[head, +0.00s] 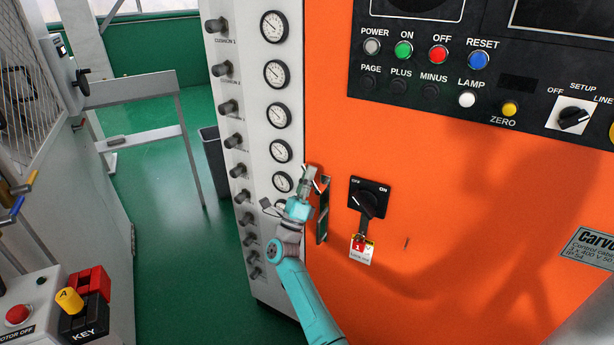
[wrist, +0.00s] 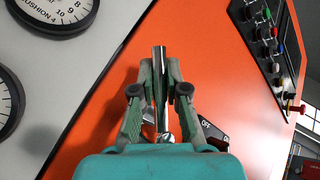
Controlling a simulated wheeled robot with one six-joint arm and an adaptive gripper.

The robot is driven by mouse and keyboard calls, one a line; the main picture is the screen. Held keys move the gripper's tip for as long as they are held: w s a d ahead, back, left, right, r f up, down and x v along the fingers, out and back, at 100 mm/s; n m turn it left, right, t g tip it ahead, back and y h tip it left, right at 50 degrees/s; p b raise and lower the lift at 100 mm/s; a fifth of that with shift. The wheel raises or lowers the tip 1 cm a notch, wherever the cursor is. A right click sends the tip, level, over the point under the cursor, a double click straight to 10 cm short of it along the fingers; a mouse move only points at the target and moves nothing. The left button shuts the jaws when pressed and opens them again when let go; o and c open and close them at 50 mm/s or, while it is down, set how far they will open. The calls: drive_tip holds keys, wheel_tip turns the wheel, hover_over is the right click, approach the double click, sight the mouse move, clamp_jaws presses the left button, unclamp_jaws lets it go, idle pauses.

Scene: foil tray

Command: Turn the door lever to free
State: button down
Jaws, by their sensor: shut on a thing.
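The door lever (wrist: 160,62) is a shiny chrome bar in the wrist view, with a round end near my gripper's palm. My gripper (wrist: 160,78) is shut on it, one green-grey finger on each side. In the head view my gripper (head: 312,180) is at the upper end of the dark, tall lever plate (head: 322,222) on the left edge of the orange cabinet door (head: 440,240). There the lever itself is mostly hidden by my fingers, so its exact angle is hard to tell.
A black OFF/ON rotary switch (head: 368,198) with a hanging tag (head: 362,250) sits just right of the lever. A white panel of gauges (head: 276,74) and knobs is on the left. A button panel (head: 470,55) is above. Green floor (head: 160,230) is open further left.

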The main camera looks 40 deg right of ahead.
drive_tip(key=shift+g, duration=0.3)
drive_tip(key=c, duration=1.2)
unclamp_jaws()
drive_tip(key=shift+v, duration=5.95)
drive_tip(key=shift+f, duration=0.15)
